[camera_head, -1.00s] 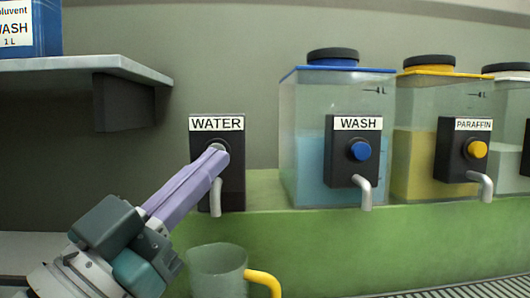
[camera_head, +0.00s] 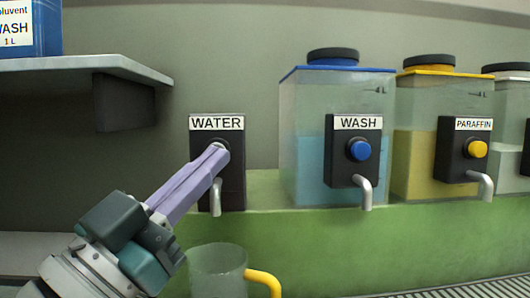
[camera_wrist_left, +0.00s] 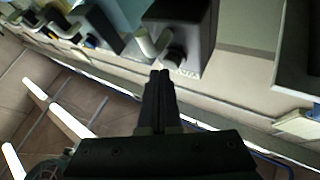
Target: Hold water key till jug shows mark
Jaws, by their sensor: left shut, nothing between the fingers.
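The black water dispenser (camera_head: 232,178) is on the wall under a WATER label (camera_head: 217,123), with a grey spout (camera_head: 216,197). Its round key (camera_head: 219,146) is mostly hidden behind my left gripper (camera_head: 216,150). That gripper is shut and empty, its fingertips at the key; I cannot tell how far the key is pressed. In the left wrist view the closed fingers (camera_wrist_left: 162,75) point at the dispenser (camera_wrist_left: 190,30). A greenish see-through jug (camera_head: 217,272) with a yellow handle (camera_head: 264,280) stands below the spout, cut off by the lower edge. No water level or mark is clear in it.
To the right stand a blue WASH tank (camera_head: 310,150) and a yellow PARAFFIN tank (camera_head: 415,165), each with a button and spout. A shelf (camera_head: 85,68) with a blue box (camera_head: 35,28) juts out at upper left. A metal grating (camera_head: 480,290) lies at lower right.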

